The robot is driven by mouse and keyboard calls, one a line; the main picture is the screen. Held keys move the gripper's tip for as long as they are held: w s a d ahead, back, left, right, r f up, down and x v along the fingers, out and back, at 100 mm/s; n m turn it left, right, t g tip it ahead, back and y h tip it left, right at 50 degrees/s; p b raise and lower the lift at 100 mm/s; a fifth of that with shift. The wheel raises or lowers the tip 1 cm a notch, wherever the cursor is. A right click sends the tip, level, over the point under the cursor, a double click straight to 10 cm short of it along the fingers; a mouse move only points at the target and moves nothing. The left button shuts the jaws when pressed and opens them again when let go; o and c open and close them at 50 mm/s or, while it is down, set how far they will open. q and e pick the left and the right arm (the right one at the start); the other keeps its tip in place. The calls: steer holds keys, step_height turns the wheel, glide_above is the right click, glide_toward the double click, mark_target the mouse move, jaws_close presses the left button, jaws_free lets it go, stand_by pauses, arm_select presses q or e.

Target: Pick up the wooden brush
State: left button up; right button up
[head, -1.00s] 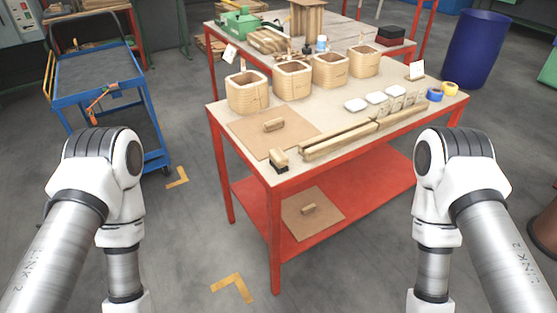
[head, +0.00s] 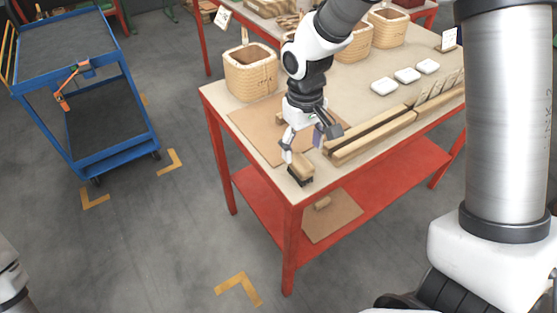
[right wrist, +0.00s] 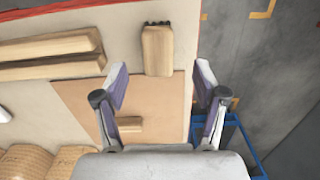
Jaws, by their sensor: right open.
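The wooden brush (head: 301,167), a light wood block with dark bristles, lies at the near left corner of the red-framed table (head: 341,178). In the right wrist view the brush (right wrist: 158,49) is just beyond the fingertips, roughly midway between them. My right gripper (head: 303,143) is open and points down above the brush's rear end; its fingers (right wrist: 162,78) are spread and empty in the right wrist view. I cannot tell whether a finger touches the brush. My left gripper is not in view; only a bit of my left arm shows at the lower left.
A brown board (head: 256,128) with a small wooden block lies behind the brush. Long wooden bars (head: 372,143) lie just right of the gripper. A blue cart (head: 117,160) stands left of the table.

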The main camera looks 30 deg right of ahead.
mark_target(301, 161)
steer(key=shift+s+r+t, duration=0.15)
steer(key=shift+r+t, duration=0.15)
steer(key=shift+r, duration=0.45)
steer(key=shift+s+f, duration=0.25)
steer(key=f, duration=0.4)
steer(key=w+f, duration=0.1)
steer(key=f, duration=0.2)
steer(key=shift+d, duration=0.1)
steer(key=c, duration=1.2)
